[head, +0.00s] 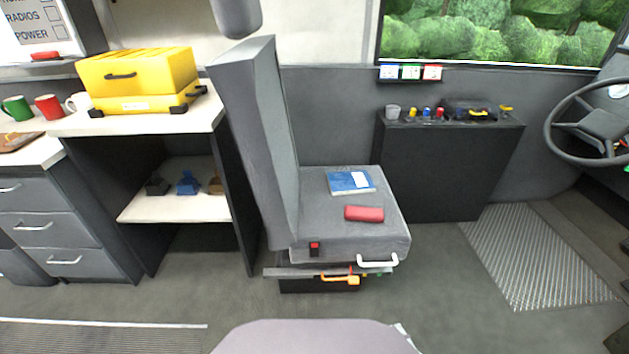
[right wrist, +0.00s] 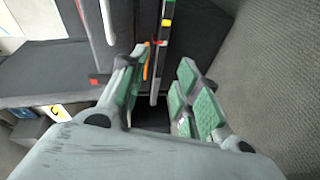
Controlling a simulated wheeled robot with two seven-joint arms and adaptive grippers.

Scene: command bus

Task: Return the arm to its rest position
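My right gripper (right wrist: 164,60) shows in the right wrist view with its two green-padded fingers spread apart. Nothing is visibly held between them. Beyond the fingers is the underside area of the seat, with an orange item (right wrist: 147,58) and a strip with coloured pieces (right wrist: 165,22). I cannot tell whether a finger touches them. In the head view neither gripper can be made out. My left gripper is in neither view.
In the head view, the grey seat (head: 318,210) stands at centre with a blue book (head: 350,182) and red case (head: 364,213). An orange-handled item (head: 342,280) shows under it. A counter with a yellow case (head: 138,75) is left, a dark cabinet (head: 440,170) right. Floor in front is clear.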

